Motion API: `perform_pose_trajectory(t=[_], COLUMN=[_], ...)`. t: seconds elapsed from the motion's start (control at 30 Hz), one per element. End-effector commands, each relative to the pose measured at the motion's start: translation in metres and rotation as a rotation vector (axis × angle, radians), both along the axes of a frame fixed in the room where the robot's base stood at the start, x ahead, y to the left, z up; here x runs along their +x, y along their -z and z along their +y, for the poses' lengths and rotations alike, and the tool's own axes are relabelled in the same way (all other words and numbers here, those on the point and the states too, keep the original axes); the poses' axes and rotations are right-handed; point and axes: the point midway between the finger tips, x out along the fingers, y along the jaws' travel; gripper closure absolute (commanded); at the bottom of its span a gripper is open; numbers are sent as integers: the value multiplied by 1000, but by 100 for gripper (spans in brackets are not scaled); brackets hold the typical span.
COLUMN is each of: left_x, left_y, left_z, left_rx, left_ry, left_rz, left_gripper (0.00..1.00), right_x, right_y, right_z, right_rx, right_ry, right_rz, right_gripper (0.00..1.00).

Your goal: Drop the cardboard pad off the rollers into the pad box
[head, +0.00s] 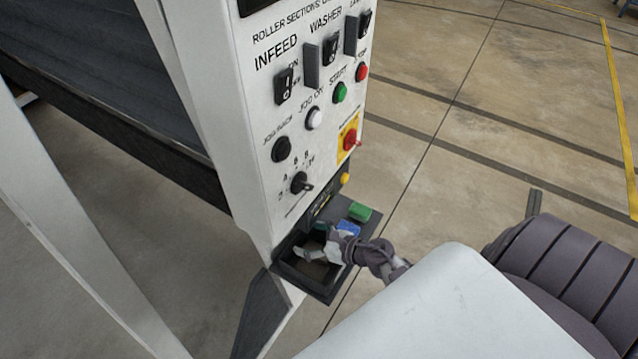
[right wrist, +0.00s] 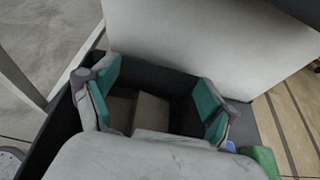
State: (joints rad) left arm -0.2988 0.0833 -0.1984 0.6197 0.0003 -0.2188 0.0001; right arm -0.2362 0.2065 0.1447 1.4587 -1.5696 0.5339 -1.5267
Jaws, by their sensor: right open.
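The pad box (head: 292,277) is a small dark open tray fixed low on the white control panel. Its dark wall also shows in the right wrist view (right wrist: 180,84). Brown cardboard (right wrist: 150,112) lies inside it, in what looks like two pieces; a bit of brown shows in the head view (head: 315,270). My right gripper (head: 318,246) is over the box, fingers pointing down into it. In the right wrist view its teal-padded fingers (right wrist: 160,88) are spread wide with the cardboard visible beyond, and nothing is gripped. My left gripper is not in view. I cannot make out pad-bearing rollers.
The control panel (head: 270,110) with switches, buttons and a red knob (head: 350,139) stands right above the box. A green block (head: 360,212) and a blue block (head: 348,228) sit beside the box. A white leg (head: 90,240) stands at left. Open floor lies right.

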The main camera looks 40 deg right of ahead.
Motion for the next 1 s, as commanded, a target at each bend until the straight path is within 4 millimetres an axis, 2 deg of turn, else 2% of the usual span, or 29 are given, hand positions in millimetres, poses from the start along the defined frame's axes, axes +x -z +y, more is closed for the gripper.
perform_pose_trajectory(t=[0.3,0.5,0.67,1.0], left_x=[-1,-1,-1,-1], left_y=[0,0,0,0], left_z=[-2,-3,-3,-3], left_rx=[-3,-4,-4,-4], left_ry=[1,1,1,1], left_rz=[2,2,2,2], left_gripper=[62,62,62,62], right_x=[-59,-84,-92,-92], right_y=[-24,-37,-41,-41], right_z=[-24,-34,-38,-38], right_rx=[-1,0,0,0], right_ry=[-1,-2,-1,-1], right_rz=[4,3,2,1], right_gripper=[15,15,15,15])
